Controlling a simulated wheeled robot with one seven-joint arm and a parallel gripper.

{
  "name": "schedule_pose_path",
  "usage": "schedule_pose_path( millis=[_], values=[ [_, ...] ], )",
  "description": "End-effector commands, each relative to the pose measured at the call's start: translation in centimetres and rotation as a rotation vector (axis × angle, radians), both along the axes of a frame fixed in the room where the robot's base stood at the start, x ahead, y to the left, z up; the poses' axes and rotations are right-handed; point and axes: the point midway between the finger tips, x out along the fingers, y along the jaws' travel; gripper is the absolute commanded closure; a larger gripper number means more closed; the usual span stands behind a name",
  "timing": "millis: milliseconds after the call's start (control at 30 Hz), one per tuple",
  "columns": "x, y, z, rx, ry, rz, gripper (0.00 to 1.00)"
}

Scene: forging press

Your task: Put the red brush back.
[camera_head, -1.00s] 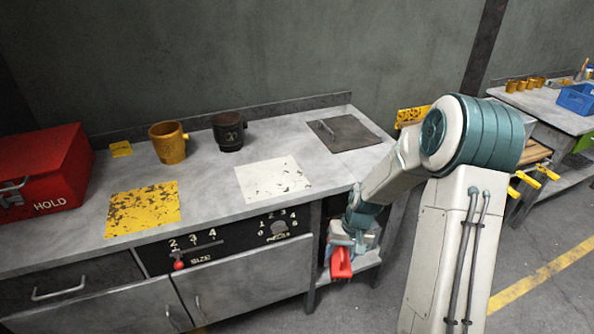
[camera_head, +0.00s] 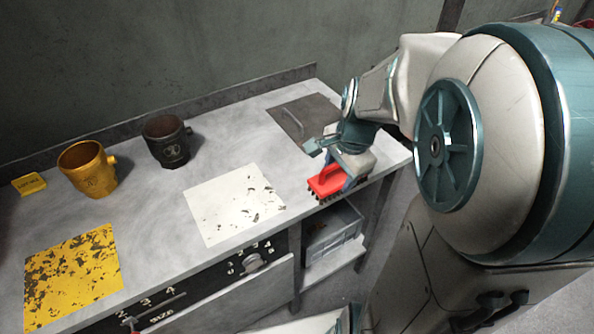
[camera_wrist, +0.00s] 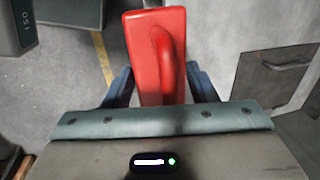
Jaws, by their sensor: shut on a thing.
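The red brush (camera_head: 327,181) has a red handle and dark bristles pointing down. My gripper (camera_head: 347,172) is shut on it and holds it at the front right edge of the workbench top. I cannot tell whether the bristles touch the surface. In the wrist view the brush (camera_wrist: 157,52) sits between the two dark blue fingers of my gripper (camera_wrist: 160,86), its looped handle facing the camera. The bristles are hidden there.
A grey tray (camera_head: 338,229) stands on the shelf below the brush. On the workbench (camera_head: 215,165) are a black mug (camera_head: 166,142), a yellow mug (camera_head: 88,170), a white patch (camera_head: 235,203), a yellow patch (camera_head: 72,275) and a dark lid (camera_head: 306,120) with a handle.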

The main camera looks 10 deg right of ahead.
Motion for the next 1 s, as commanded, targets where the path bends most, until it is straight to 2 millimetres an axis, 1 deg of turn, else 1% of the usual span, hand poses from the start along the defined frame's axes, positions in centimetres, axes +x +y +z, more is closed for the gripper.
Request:
schedule_pose_path(
  millis=[67,167,500,700,900,1000],
  values=[
    [0.3,0.3,-0.1,-0.001,0.002,-0.009,0.69],
    [1.4,1.1,-0.9,0.000,0.004,-0.007,0.69],
    [6.5,3.8,-4.4,0.001,0.004,-0.007,0.69],
    [9.1,5.1,-6.1,0.000,0.001,-0.008,0.69],
    [10.0,5.6,-6.9,0.000,0.000,-0.011,0.69],
    [10.0,5.6,-7.9,0.000,0.003,-0.011,0.69]
  ],
)
